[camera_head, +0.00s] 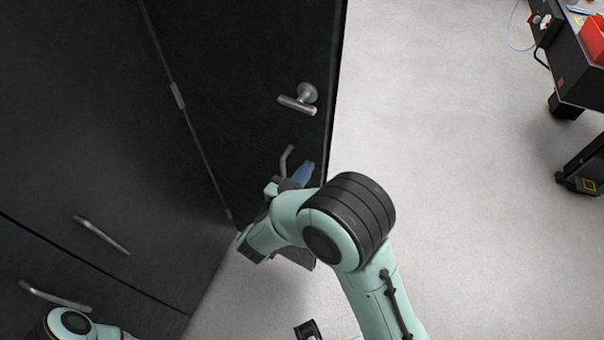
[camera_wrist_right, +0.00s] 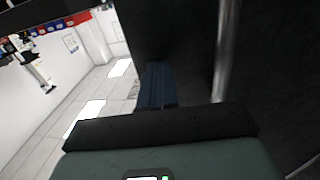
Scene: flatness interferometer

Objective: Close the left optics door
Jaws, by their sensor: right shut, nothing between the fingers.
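The black door (camera_head: 235,75) stands swung out from the dark cabinet, hinged along its left side, with its free edge over the floor. It carries a silver lever handle (camera_head: 298,99) and a lower grey bar handle (camera_head: 286,158). My right gripper (camera_head: 304,172), with blue fingers, is shut and empty in front of the door's lower part, close to the bar handle. In the right wrist view the shut fingers (camera_wrist_right: 157,84) point along the dark door surface (camera_wrist_right: 275,80), left of a vertical metal bar (camera_wrist_right: 228,45). Contact cannot be told. My left gripper is out of view.
The dark cabinet (camera_head: 85,130) fills the left, with lower bar handles (camera_head: 100,234) on its front. Grey floor (camera_head: 440,170) lies clear to the right of the door. A black workbench (camera_head: 575,65) with a red bin (camera_head: 594,38) stands at the far right.

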